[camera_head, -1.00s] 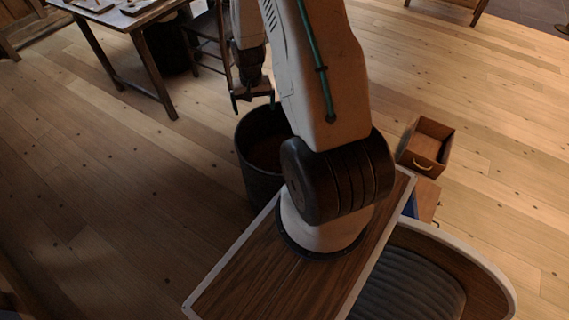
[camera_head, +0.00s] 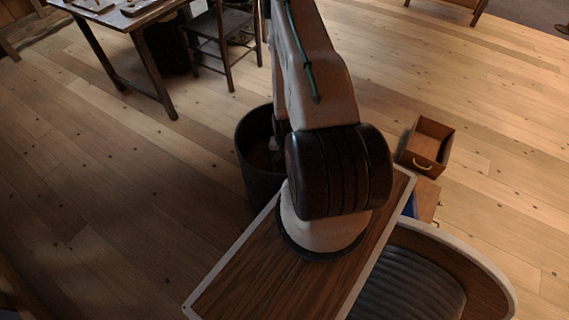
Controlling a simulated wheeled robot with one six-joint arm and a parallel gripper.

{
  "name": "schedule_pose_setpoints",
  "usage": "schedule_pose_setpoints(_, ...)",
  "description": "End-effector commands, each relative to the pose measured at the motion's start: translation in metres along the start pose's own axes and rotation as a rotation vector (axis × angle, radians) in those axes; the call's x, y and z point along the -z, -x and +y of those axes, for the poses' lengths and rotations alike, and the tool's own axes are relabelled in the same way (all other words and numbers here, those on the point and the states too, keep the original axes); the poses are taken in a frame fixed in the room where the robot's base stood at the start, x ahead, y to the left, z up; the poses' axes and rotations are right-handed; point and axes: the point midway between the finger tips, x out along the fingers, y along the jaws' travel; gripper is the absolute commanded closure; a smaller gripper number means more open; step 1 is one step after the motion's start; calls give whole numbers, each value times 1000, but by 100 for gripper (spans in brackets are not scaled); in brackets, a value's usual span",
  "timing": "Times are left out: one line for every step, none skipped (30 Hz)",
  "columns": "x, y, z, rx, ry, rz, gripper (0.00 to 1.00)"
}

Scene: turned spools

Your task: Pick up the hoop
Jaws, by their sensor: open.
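I cannot make out a hoop in the camera_head view. A dark round bin (camera_head: 256,180) stands on the floor just left of my arm's base, with its open mouth facing up and a brownish inside. My gripper (camera_head: 274,158) is down at the bin's mouth, mostly hidden behind my arm. Only a small part of it shows, and its fingertips are not clear. No object shows in it. What lies in the bin's right part is hidden by my arm.
A table (camera_head: 140,18) with small items and a dark chair (camera_head: 222,38) stand at the upper left. An open wooden drawer box (camera_head: 427,145) sits right of my arm. Bare plank floor lies to the left and upper right.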

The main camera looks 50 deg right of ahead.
Motion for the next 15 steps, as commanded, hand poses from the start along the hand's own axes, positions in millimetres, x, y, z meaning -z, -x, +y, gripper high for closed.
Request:
schedule_pose_setpoints(-1, -9, 0, -1, 0, -2, 0)
schedule_pose_setpoints(-1, -13, 0, 0, 0, -1, 0)
schedule_pose_setpoints(-1, -18, 0, 0, 0, -1, 0)
schedule_pose_setpoints(-1, -21, 0, 0, 0, -1, 0)
schedule_pose_setpoints(0, -24, 0, 0, 0, -1, 0)
schedule_pose_setpoints(0, -26, 0, 0, 0, -1, 0)
schedule_pose_setpoints(0, -27, 0, 0, 1, 0, 0)
schedule_pose_setpoints(0, -28, 0, 0, 1, 0, 0)
schedule_pose_setpoints(0, -28, 0, 0, 1, 0, 0)
schedule_pose_setpoints(0, -28, 0, 0, 1, 0, 0)
schedule_pose_setpoints(0, -28, 0, 0, 1, 0, 0)
schedule_pose_setpoints(0, -28, 0, 0, 1, 0, 0)
schedule_pose_setpoints(0, -28, 0, 0, 1, 0, 0)
schedule_pose_setpoints(0, -28, 0, 0, 1, 0, 3)
schedule_pose_setpoints(0, -28, 0, 0, 1, 0, 14)
